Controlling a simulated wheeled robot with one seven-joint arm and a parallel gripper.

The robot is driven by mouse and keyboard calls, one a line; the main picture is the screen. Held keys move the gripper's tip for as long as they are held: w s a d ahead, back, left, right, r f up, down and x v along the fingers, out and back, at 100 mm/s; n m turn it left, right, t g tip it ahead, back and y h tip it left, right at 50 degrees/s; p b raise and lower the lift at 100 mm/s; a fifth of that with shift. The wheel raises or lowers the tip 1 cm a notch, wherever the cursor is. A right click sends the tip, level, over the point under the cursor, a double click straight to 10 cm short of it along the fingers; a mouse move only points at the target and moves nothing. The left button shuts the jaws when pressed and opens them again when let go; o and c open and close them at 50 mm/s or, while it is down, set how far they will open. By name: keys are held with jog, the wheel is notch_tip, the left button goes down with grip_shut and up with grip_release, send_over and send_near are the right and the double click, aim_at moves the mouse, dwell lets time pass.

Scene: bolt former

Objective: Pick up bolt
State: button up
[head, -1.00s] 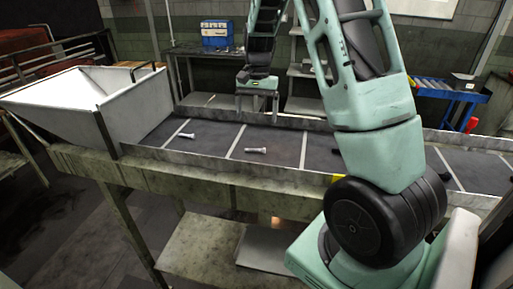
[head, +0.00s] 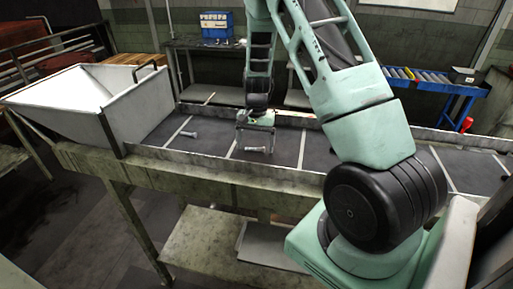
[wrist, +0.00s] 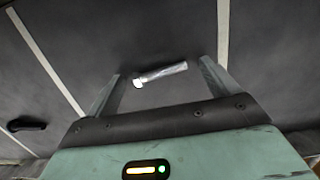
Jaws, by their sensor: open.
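A silver bolt (head: 256,149) lies on its side on the dark conveyor belt (head: 215,150). In the wrist view the bolt (wrist: 163,74) lies between and just ahead of my two finger tips, with its head to the left. My gripper (head: 256,144) is open and empty, pointing down over this bolt; it also shows in the wrist view (wrist: 162,72). I cannot tell exactly how far the fingertips are above the belt. A second bolt (head: 189,134) lies farther left on the belt, apart from my gripper.
Low metal rails (head: 290,173) run along the belt's edges. A white hopper (head: 140,105) stands at the belt's left end. A small dark object (wrist: 27,124) lies on the belt in the wrist view. A blue roller stand (head: 450,90) is at the back right.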

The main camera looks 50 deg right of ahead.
jog(key=c, duration=1.2)
jog(key=shift+r, duration=0.1)
